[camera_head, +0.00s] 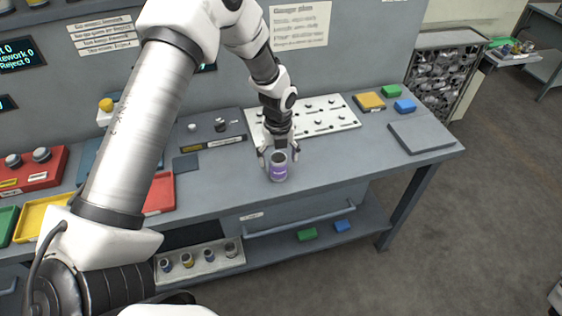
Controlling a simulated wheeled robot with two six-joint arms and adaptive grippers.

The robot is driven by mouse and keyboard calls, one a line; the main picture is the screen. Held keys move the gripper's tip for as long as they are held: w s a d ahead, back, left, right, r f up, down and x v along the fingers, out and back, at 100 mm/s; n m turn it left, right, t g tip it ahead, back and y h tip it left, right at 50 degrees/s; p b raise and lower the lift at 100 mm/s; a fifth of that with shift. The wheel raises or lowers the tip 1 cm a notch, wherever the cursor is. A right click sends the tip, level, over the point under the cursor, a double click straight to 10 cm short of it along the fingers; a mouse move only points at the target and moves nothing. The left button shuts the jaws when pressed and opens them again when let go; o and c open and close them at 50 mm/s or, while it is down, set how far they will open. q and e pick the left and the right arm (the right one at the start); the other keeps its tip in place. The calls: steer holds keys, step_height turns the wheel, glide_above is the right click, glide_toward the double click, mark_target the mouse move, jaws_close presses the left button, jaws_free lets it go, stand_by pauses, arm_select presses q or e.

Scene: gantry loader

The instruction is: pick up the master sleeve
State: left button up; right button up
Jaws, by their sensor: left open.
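A small grey, hollow-topped sleeve with a purple labelled band (278,173) stands upright near the front edge of the grey bench (225,188); it looks like the master sleeve, but its label is too small to read. My left gripper (279,156) points down at the sleeve's upper part with its fingers apart. I cannot tell whether the fingers touch it. My right gripper is not in view.
A white plate with pegs (335,113) and a dark fixture (212,128) stand behind the sleeve. Yellow, green and blue blocks (370,102) and a grey slab (421,135) are to the right. Red and yellow trays (40,217) are left. The bench between sleeve and slab is clear.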

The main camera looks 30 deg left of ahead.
mark_target(278, 167)
arm_select(q)
steer(key=f, duration=0.2)
steer(key=f+p, duration=0.1)
steer(key=f, duration=0.1)
steer(key=shift+w+a+f+p, duration=0.2)
steer(key=shift+f+p, duration=0.1)
steer(key=shift+f, duration=0.05)
steer(key=shift+w+f, duration=0.15)
steer(key=shift+f, duration=0.15)
steer(key=shift+s+r, duration=0.2)
steer(key=shift+c, duration=1.1)
steer(key=shift+s+d, duration=0.1)
steer(key=c, duration=0.5)
jaws_close()
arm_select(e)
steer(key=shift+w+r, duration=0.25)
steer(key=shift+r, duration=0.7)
arm_select(q)
steer(key=shift+r, duration=0.15)
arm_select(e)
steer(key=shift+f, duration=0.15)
